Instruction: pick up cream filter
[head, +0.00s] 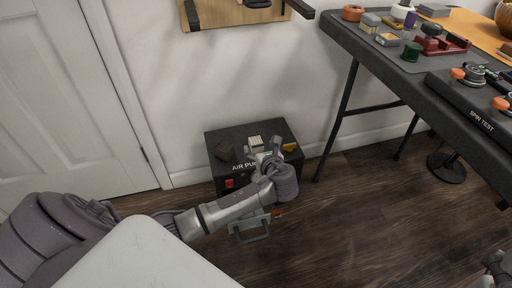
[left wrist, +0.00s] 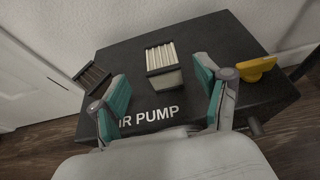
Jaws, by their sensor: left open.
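The cream filter (left wrist: 161,59) is a small ribbed block on top of the black air pump box (left wrist: 210,35). In the head view the filter (head: 256,141) stands just beyond my left gripper (head: 266,156). In the left wrist view my left gripper (left wrist: 164,96) is open, with teal finger pads either side of the filter's near end. The filter lies ahead of the fingertips and I see no contact. The wrist partly covers the "AIR PUMP" lettering. At the lower right of the head view a bit of my right arm shows, but not clearly its fingers.
A dark brown ribbed block (left wrist: 92,77) lies left of the cream filter on the box, and a yellow part (left wrist: 256,69) lies right. A table (head: 420,88) with tools and parts stands at the right. A door (head: 75,95) is at the left.

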